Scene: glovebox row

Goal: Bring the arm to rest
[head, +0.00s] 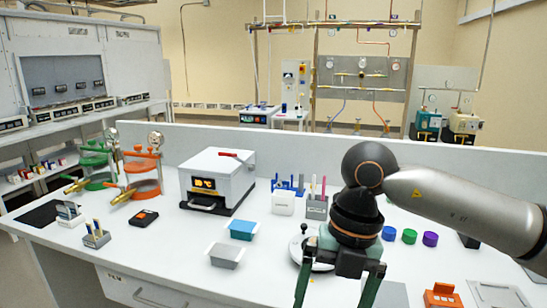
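My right arm comes in from the right edge. My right gripper (334,297) points down over the front of the white bench (180,262). Its two green fingers stand wide apart, with only bare bench showing between them. The fingertips reach the lower picture edge, so their ends cannot be made out clearly. My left gripper is not in view.
A white round-based device (297,247) is partly hidden behind my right gripper. Grey (227,256) and blue (242,230) trays and a white heater box (214,178) stand left. Green (409,236) and purple (430,239) caps and an orange block (442,296) lie right.

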